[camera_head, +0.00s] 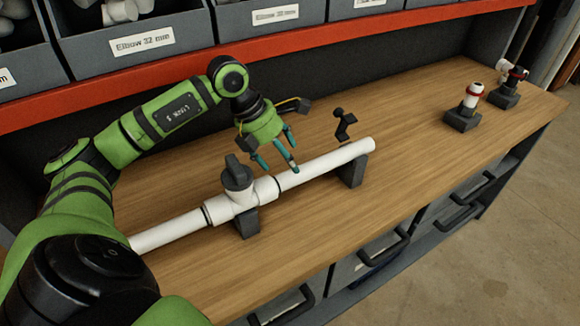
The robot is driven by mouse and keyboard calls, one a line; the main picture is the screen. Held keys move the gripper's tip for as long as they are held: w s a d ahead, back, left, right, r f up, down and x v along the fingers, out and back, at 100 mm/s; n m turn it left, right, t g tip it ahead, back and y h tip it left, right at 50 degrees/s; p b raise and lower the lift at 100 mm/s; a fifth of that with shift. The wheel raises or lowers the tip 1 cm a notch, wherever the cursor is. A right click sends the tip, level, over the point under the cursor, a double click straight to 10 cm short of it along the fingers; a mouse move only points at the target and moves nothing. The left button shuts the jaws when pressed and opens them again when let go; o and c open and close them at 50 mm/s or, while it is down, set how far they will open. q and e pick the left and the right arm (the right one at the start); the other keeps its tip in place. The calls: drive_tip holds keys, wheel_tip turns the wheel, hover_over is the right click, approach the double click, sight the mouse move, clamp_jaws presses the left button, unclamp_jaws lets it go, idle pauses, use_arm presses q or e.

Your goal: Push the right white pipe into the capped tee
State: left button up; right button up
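The white tee (243,203) sits on a dark block near the middle of the bench, with a dark cap (236,176) on its upward branch. The right white pipe (335,156) runs from the tee's right socket to a dark support (352,172) under its far right end. Its left end meets the socket; I cannot tell how deep it sits. The left white pipe (168,232) runs from the tee's left side. My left gripper (279,167) is open, its teal fingers apart, just behind and above the right pipe near the tee. My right gripper is not in view.
A small dark fixture (344,125) stands behind the right pipe. Grey bins (130,40) line a red-edged shelf (300,32) behind.

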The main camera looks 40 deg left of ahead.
use_arm(q)
drive_tip(key=v, duration=0.7)
idle(0.3)
